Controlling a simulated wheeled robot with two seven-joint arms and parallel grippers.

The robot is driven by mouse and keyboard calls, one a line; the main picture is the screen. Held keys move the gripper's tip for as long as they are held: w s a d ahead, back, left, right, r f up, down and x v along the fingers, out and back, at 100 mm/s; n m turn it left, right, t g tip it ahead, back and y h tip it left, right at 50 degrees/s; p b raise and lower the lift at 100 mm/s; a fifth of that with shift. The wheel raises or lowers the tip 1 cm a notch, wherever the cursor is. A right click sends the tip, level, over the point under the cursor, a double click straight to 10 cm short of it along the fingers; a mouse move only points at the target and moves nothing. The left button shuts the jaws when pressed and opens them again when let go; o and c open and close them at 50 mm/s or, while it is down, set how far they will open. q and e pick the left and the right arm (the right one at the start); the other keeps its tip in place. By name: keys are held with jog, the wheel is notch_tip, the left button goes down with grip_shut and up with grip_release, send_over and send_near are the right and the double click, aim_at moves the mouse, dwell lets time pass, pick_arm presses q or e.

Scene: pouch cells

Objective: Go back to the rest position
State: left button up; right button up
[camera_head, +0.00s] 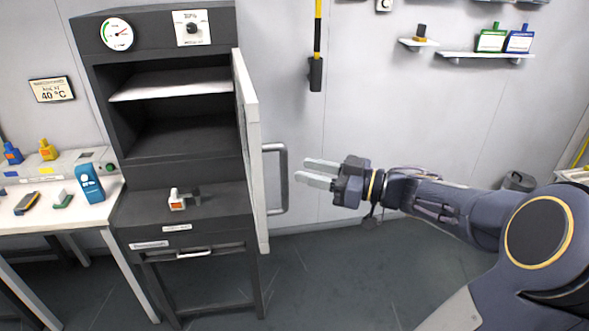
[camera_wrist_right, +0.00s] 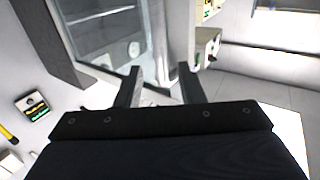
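My right gripper (camera_head: 318,174) is in the middle of the head view, its arm coming in from the right. Its two fingers are apart with nothing between them, and in the right wrist view (camera_wrist_right: 158,82) they also stand apart and empty. The fingertips point left toward the grey door handle (camera_head: 281,178), with a visible gap in the picture. My left gripper is in neither view.
A dark oven cabinet (camera_head: 175,165) stands at left, its light door (camera_head: 250,150) swung open toward me. A shelf plate (camera_head: 170,85) shows inside. A white bench (camera_head: 60,212) with small tools is further left. The floor (camera_head: 330,270) below my right arm is clear.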

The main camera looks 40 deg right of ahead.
jog(key=shift+s+d, duration=0.3)
jog(key=shift+s, duration=0.25)
